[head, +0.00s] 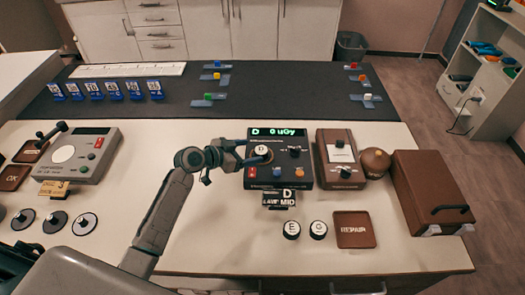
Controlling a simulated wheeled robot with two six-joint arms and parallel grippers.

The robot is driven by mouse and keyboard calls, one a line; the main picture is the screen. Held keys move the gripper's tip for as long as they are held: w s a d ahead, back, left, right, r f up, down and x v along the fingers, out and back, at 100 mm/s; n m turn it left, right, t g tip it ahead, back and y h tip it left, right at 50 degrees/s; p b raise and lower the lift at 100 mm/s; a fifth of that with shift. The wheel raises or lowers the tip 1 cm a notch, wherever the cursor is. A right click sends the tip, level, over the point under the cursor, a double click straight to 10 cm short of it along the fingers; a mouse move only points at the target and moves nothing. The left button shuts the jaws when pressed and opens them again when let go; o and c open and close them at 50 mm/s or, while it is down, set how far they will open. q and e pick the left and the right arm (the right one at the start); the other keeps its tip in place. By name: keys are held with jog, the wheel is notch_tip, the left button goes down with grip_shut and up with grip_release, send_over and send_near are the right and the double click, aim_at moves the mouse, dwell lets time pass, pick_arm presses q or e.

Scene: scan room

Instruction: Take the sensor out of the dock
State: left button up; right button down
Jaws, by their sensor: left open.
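The dock (278,177) is a dark box with a green lit display, standing in the middle of the white table. A round sensor (262,151) with a pale top and a letter like D sits in the left part of the dock's face. My left gripper (258,155) comes in from the left and is open, with its fingers at the sensor. I cannot tell whether they touch it. The fingers hide part of the sensor's rim. My right gripper is not in view.
Two round pieces (305,230) and a brown REPAIR tray (354,229) lie in front. A grey device (79,155) stands left.

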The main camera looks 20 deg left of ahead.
aim_at(257, 152)
pick_arm(q)
jog(key=shift+w+d+f+p, duration=0.35)
jog(key=shift+p, duration=0.3)
jog(key=x, duration=0.1)
jog(key=p+x, duration=0.1)
jog(key=x, duration=0.1)
jog(key=shift+f, duration=0.3)
jog(key=shift+w+d+f, duration=0.15)
jog(key=shift+w+f, duration=0.05)
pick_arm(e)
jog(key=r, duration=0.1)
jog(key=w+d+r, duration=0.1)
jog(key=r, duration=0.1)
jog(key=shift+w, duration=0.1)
pick_arm(q)
jog(key=shift+c, duration=0.4)
jog(key=c, duration=1)
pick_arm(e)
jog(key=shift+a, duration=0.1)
